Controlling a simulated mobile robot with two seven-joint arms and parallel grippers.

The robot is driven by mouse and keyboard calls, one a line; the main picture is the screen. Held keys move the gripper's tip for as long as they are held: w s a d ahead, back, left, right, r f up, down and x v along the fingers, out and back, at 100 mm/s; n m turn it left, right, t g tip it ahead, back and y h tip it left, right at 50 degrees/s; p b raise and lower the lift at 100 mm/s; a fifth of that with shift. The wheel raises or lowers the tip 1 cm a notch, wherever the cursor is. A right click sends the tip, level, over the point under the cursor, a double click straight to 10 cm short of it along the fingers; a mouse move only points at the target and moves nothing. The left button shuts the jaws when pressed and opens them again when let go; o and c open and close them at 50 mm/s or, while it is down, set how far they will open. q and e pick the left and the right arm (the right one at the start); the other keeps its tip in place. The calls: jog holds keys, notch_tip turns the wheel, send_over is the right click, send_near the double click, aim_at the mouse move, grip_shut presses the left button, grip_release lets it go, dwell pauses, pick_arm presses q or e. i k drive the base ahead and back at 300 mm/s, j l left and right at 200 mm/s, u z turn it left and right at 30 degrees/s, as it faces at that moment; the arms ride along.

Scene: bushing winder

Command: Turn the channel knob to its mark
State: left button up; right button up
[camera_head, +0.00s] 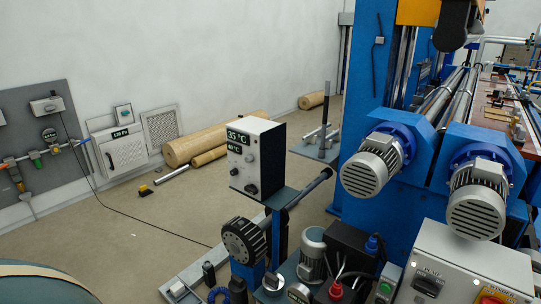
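Neither of my grippers can be made out in this view.
A blue machine with two grey motors (371,166) fills the right. A grey panel (470,275) with buttons is at the lower right. Brown rolls (205,138) lie by the wall. Floor left of the box is mostly clear.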

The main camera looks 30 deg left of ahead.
aim_at(234, 171)
jog(key=u, duration=1.3)
jog(key=j+z, duration=0.1)
jog(key=z, duration=0.3)
jog(key=j+z, duration=0.15)
jog(key=z, duration=0.3)
jog(key=j+z, duration=0.15)
jog(key=z, duration=0.25)
jog(key=j+z, duration=0.35)
jog(key=j, duration=0.2)
jog(key=k+j+z, duration=0.15)
jog(key=j+z, duration=0.25)
jog(key=k+j, duration=0.1)
jog(key=j, duration=0.3)
jog(key=j+z, duration=0.1)
jog(key=j, duration=0.3)
jog(key=k+j, duration=0.15)
jog(key=j, duration=0.25)
jog(key=i+j, duration=0.3)
jog(key=j, duration=0.15)
jog(key=i+j, duration=0.3)
jog(key=j, duration=0.15)
jog(key=i+z, duration=0.05)
